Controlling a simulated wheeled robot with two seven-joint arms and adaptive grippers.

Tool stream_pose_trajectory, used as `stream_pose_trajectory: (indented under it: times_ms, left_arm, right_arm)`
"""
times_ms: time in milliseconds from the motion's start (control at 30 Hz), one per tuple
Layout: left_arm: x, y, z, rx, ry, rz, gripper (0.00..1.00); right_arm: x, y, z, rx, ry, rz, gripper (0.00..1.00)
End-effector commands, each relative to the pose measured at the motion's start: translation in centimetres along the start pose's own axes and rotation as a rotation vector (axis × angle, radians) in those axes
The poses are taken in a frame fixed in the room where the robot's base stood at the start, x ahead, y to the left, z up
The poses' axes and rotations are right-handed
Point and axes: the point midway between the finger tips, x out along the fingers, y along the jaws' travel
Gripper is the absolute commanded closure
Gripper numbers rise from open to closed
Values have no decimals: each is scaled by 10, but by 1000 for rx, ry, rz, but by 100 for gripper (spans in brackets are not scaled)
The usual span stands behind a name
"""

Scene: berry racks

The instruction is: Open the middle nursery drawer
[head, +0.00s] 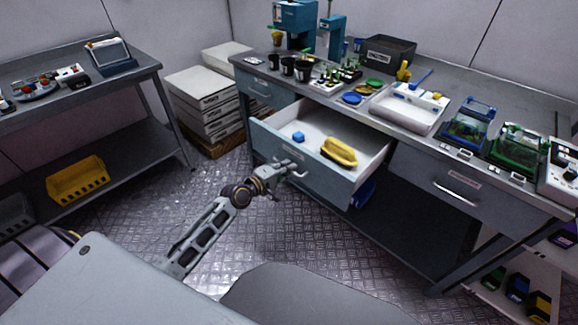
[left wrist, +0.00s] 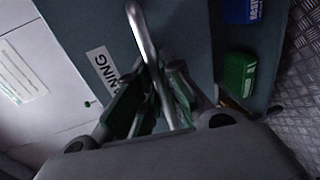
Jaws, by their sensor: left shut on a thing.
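The middle drawer (head: 300,176) of the workbench stands pulled well out in the head view. My left gripper (head: 290,172) is at the drawer's front. In the left wrist view its fingers (left wrist: 160,98) are shut around the curved metal handle (left wrist: 141,35), with the grey-blue drawer front and a white label (left wrist: 103,72) behind. My right gripper is not in view.
A closed drawer (head: 455,193) is to the right and another (head: 262,90) to the left. The worktop carries pots, trays and a white tray (head: 410,106). Stacked boxes (head: 203,100) stand on the floor at the left. The metal floor before the drawer is clear.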

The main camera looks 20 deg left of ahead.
Motion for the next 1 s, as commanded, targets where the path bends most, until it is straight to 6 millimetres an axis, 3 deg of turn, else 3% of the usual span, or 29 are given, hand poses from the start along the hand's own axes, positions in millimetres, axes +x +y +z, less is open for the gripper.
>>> stream_pose_trajectory:
  times_ms: [367,400,533,1000]
  left_arm:
    - [0,-1,1,-1,-2,-2,100]
    - [0,-1,1,-1,-2,-2,86]
    - [0,-1,1,0,-1,-2,69]
    - [-3,0,0,0,0,0,69]
  right_arm:
    - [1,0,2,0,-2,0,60]
    - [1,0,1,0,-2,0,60]
    - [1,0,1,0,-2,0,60]
    - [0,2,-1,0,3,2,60]
